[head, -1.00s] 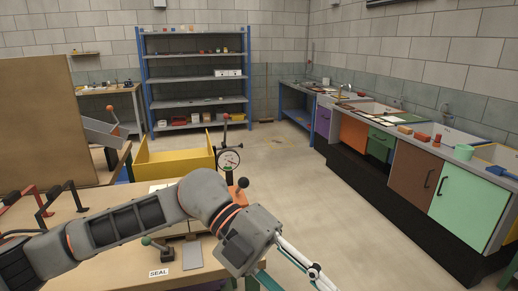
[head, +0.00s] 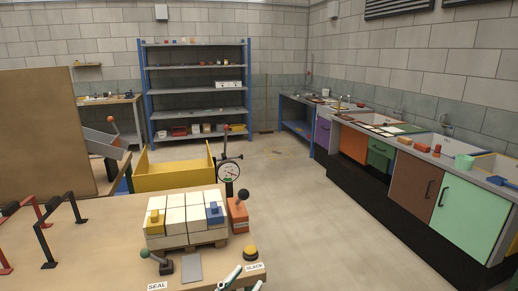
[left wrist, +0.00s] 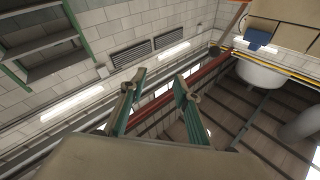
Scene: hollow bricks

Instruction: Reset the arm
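My left gripper (head: 243,281) shows at the bottom edge of the head view, only its fingertips in frame, beside the table's front edge. In the left wrist view its two green-grey fingers (left wrist: 158,84) stand apart with nothing between them. That view looks across to the wall and ceiling. The rest of my left arm is out of the head view. My right gripper is in neither view.
A dial gauge (head: 229,171) and an orange block with a black-knobbed lever (head: 239,211) stand by the stack. A green-knobbed lever (head: 157,262), grey plate (head: 192,267) and yellow button (head: 250,254) are near the front edge. Red and black frames stand left. The floor right is clear.

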